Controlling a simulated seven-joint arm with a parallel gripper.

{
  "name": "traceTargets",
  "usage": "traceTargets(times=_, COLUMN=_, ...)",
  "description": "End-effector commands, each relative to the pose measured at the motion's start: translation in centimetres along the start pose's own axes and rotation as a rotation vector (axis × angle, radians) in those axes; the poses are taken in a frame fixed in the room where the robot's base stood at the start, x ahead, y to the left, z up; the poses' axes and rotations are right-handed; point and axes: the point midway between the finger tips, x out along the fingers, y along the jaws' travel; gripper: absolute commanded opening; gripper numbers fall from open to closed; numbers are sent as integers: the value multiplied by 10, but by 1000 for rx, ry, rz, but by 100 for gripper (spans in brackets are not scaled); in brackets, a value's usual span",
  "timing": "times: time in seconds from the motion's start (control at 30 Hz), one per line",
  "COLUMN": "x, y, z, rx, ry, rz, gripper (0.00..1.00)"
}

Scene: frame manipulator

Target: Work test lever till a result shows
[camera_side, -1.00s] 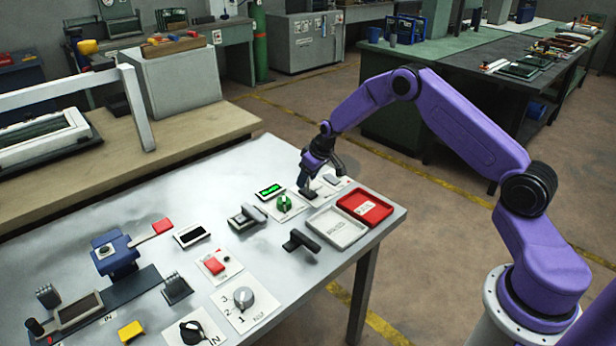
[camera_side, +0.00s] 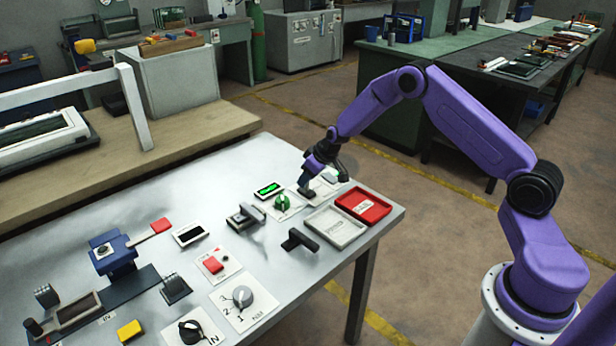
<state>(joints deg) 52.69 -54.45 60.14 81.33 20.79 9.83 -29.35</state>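My gripper (camera_side: 310,186) is low over a white plate (camera_side: 320,189) at the back right of the metal table. A small dark part, possibly a lever, stands at its fingertips; I cannot tell whether they touch or grip it. A small display (camera_side: 268,188) with lit green characters, too small to read, lies just left of the gripper. A green knob (camera_side: 282,203) is in front of the display. No lever is legibly labelled as the test lever. A blue device (camera_side: 113,257) with a red-ended arm (camera_side: 160,226) stands at the left.
A white tray (camera_side: 336,240) and a red tray (camera_side: 378,214) lie near the right edge. A black T-shaped handle (camera_side: 299,239), a grey block (camera_side: 245,218), a dark display (camera_side: 190,235), a red switch (camera_side: 213,264) and rotary knobs (camera_side: 243,297) occupy the front. Bare metal (camera_side: 170,190) lies behind.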

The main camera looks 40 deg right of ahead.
Motion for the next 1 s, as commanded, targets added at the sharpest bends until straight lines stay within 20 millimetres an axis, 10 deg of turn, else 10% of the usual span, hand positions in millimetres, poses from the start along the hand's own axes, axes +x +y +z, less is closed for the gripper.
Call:
traceTargets(times=0.47, x=-6, y=0, z=0, rx=-1, ry=-1, rz=-1, gripper=59)
traceTargets(times=1.0, x=-87, y=0, z=-1, rx=-1, ry=1, rz=-1, gripper=59)
